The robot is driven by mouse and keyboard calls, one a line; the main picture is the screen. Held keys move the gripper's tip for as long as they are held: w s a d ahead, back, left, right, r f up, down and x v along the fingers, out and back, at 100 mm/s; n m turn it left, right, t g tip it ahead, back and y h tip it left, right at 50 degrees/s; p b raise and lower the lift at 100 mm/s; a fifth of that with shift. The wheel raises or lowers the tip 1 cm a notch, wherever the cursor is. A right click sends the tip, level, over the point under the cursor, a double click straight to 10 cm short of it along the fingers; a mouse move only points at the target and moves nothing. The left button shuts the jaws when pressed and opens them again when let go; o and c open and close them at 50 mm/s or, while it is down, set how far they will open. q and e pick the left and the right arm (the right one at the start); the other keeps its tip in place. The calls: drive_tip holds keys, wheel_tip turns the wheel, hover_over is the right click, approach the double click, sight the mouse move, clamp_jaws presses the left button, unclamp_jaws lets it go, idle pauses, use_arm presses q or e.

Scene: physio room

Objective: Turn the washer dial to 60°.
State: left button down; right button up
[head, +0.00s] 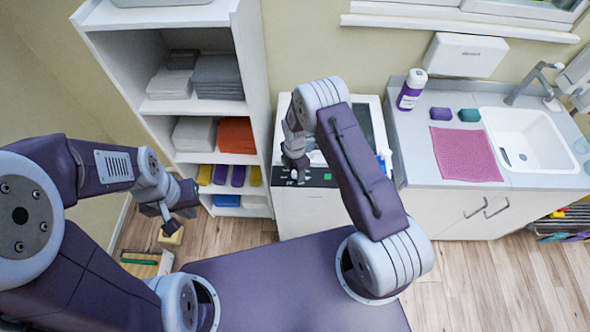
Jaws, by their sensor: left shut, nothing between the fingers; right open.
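The white washer (312,210) stands in the middle, between the shelf unit and the sink counter. Its black control panel (318,177) runs along the top front edge and carries a small green mark. I cannot make out the dial or its setting; my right gripper and arm cover part of the panel. My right gripper (294,172) is open, fingers pointing down at the left part of the panel; I cannot tell whether it touches anything. My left gripper (172,222) is shut and empty, left of the washer and in front of the shelf unit.
The white shelf unit (254,75) holds folded grey and orange towels and stands against the washer's left. At right, the counter (412,150) bears a bottle (411,90), a pink cloth (465,154) and a sink (535,140). A yellow block (170,237) is below my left gripper.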

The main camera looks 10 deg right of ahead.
clamp_jaws()
